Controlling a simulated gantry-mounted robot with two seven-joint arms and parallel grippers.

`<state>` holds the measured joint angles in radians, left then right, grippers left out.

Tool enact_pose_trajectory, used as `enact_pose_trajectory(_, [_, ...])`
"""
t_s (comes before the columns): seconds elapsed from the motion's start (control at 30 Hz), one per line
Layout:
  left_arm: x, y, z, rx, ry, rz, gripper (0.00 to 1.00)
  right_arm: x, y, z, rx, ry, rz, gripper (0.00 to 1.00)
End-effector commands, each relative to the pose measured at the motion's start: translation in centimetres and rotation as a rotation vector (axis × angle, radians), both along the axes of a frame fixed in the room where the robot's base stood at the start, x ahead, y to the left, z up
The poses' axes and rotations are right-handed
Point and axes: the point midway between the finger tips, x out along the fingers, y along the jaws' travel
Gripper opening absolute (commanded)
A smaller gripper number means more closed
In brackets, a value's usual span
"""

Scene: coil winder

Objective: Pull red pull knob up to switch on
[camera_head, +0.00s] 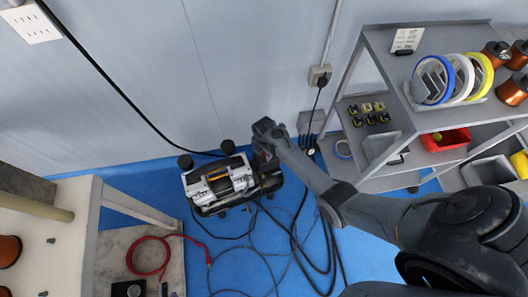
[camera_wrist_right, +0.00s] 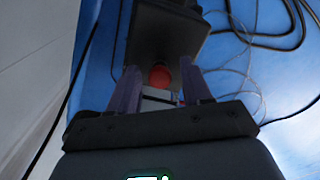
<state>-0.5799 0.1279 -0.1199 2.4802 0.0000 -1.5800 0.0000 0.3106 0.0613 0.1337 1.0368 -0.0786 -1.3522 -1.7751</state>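The red pull knob (camera_wrist_right: 160,76) shows in the right wrist view as a round red cap below a dark box-shaped housing (camera_wrist_right: 168,35). My right gripper (camera_wrist_right: 161,88) has its two fingers apart, one on each side of the knob, with a gap visible on both sides. In the head view my right gripper (camera_head: 263,160) points down at the right end of a silver and black compressor (camera_head: 219,182) on the blue floor. The knob is hidden there. My left gripper is not in view.
A grey shelf unit (camera_head: 385,150) with spools, tape rolls and a red bin (camera_head: 446,139) stands right. Black cables (camera_head: 300,245) lie on the floor. A light-topped table (camera_head: 45,225) is at left. The wall is close behind the compressor.

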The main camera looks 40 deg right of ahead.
Motion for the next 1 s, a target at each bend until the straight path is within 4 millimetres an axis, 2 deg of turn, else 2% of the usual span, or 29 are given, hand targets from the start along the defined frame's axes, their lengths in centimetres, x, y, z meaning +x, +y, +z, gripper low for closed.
enact_pose_trajectory(0.03, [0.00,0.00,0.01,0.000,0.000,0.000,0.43,0.00,0.00,0.01,0.000,0.000,0.000,0.40])
enact_pose_trajectory(0.3, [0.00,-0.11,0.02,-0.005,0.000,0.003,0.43,0.00,0.01,0.00,0.000,0.000,0.000,0.00])
enact_pose_trajectory(1.0, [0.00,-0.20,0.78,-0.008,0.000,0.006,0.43,0.05,0.02,0.61,0.000,-0.001,0.001,0.00])
